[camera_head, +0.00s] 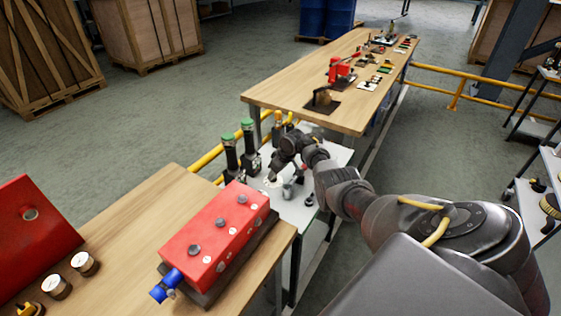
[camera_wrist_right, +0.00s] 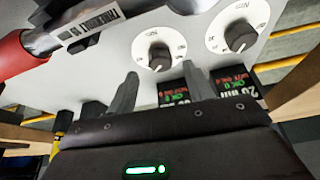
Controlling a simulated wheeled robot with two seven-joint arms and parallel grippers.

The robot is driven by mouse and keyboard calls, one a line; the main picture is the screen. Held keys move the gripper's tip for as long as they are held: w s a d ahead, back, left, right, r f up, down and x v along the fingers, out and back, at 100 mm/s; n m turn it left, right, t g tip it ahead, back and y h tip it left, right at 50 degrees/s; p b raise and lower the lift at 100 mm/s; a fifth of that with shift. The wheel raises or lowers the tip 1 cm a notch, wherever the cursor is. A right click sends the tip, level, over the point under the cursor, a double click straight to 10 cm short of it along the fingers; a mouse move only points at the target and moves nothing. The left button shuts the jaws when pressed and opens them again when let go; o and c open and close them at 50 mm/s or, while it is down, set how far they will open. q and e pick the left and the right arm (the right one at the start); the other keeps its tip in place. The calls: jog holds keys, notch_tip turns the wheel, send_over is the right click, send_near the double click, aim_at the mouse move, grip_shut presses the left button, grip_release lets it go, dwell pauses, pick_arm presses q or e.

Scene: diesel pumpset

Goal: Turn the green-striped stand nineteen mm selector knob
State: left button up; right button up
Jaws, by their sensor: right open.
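Neither shows a green stripe, and I cannot tell which belongs to the nineteen mm stand. Black stands with green tops (camera_head: 229,150) stand on the small pale table in the head view. My right gripper (camera_wrist_right: 161,72) is open and empty, its fingertips just short of the first knob and on either side of it. It also shows over the pale table in the head view (camera_head: 274,178). My left gripper is out of view.
A red block with several knobs (camera_head: 215,240) is on the near wooden table. Yellow-topped stands (camera_head: 278,122) are behind my right gripper. Wooden crates stand far back.

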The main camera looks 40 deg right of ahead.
jog(key=p+v, duration=0.2)
jog(key=v, duration=0.5)
jog(key=shift+s+r, duration=0.2)
jog(key=shift+r, duration=0.15)
jog(key=shift+d, duration=0.1)
